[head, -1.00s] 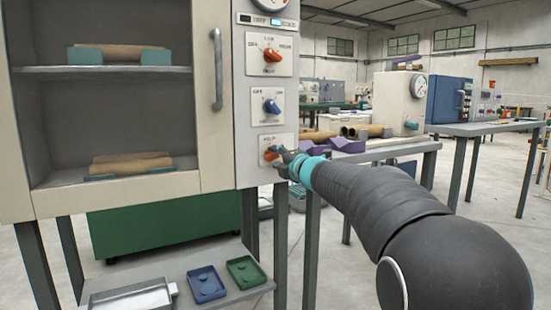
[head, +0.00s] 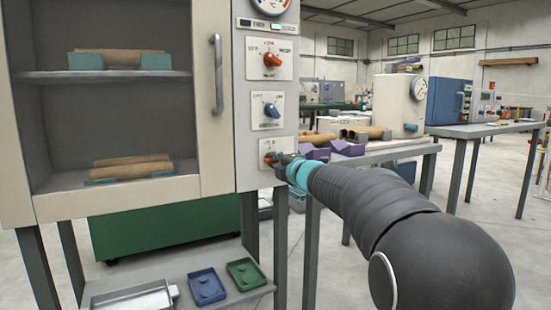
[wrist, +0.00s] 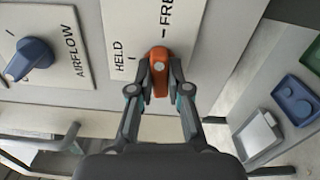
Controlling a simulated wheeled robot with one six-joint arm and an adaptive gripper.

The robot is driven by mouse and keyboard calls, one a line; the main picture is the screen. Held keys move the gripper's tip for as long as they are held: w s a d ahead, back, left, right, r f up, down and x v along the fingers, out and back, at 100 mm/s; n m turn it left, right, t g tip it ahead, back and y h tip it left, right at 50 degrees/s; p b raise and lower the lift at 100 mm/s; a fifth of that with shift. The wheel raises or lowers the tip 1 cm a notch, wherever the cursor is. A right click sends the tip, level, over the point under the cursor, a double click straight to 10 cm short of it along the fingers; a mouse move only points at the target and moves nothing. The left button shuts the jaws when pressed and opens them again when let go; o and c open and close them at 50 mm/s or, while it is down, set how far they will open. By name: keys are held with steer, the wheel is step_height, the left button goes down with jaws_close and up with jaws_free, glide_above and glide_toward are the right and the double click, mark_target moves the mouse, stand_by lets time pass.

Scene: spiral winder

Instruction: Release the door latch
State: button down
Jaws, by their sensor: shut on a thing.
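The door latch knob (wrist: 159,63) is orange, on a white plate marked HELD and FREE, and it sits between my fingertips in the wrist view. In the head view the latch plate (head: 265,151) is the lowest of three on the cabinet's right panel. My gripper (wrist: 160,82) is shut on the orange knob; it also shows in the head view (head: 274,160), where it covers part of the knob.
Above the latch are a blue AIRFLOW knob (head: 271,110) and a red-orange knob (head: 272,59). Below is a shelf with a blue tray (head: 207,286), a green tray (head: 245,272) and a metal tray (head: 130,299). A table with rolls (head: 367,133) stands to the right.

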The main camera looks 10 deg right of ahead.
steer(key=shift+m+p, duration=0.55)
steer(key=shift+m, duration=0.45)
steer(key=c, duration=1.1)
jaws_free()
steer(key=v, duration=1.2)
